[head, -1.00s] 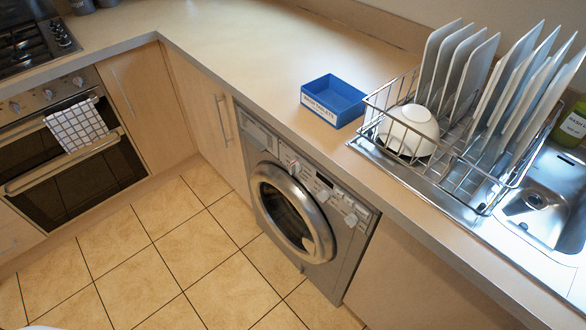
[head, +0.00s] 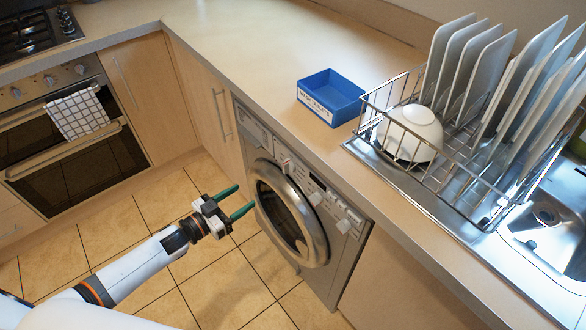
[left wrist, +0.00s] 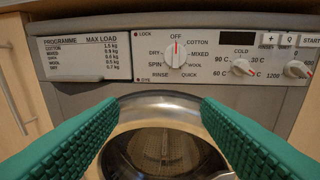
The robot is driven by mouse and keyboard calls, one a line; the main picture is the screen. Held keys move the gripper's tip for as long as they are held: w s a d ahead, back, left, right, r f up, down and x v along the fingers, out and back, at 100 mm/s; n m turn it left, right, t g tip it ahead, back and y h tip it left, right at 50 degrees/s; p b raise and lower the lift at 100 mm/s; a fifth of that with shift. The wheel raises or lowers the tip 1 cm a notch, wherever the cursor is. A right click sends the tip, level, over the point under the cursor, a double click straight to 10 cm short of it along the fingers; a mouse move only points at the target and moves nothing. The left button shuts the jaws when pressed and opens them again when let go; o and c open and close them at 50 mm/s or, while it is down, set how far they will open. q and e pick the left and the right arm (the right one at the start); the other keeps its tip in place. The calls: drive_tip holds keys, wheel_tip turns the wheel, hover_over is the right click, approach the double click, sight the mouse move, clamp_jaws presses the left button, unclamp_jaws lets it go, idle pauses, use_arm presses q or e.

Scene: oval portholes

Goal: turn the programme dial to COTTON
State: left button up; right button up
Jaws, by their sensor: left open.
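The programme dial (left wrist: 175,54) is a round pale knob on the washing machine's front panel. Its red mark points straight up at OFF; the COTTON label (left wrist: 196,42) is just to the right of that. In the head view the dial (head: 287,165) is small, above the door. My left gripper (head: 246,196) is open and empty, its green fingers in front of the washing machine (head: 340,262), below and left of the dial. In the left wrist view the spread fingers (left wrist: 166,104) are below the dial, apart from it. My right gripper is not in view.
Two more knobs, for temperature (left wrist: 243,67) and spin speed (left wrist: 297,69), sit right of the dial. The round door (head: 318,240) is shut below the panel. A blue box (head: 331,97) and a dish rack (head: 450,170) stand on the worktop above. The tiled floor is clear.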

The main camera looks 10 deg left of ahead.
sight(287, 167)
use_arm(q)
drive_tip(key=shift+m+h, duration=0.5)
drive_tip(key=shift+h, duration=0.3)
drive_tip(key=w+d+r, duration=0.1)
drive_tip(key=w+d, duration=0.2)
drive_tip(key=w+d+r, duration=0.1)
drive_tip(key=w+d, duration=0.2)
drive_tip(key=w+d+r, duration=0.1)
drive_tip(key=w+d, duration=0.2)
drive_tip(key=shift+w+d+r, duration=0.1)
drive_tip(key=shift+w+r, duration=0.1)
drive_tip(key=shift+w, duration=0.15)
drive_tip(key=c, duration=1)
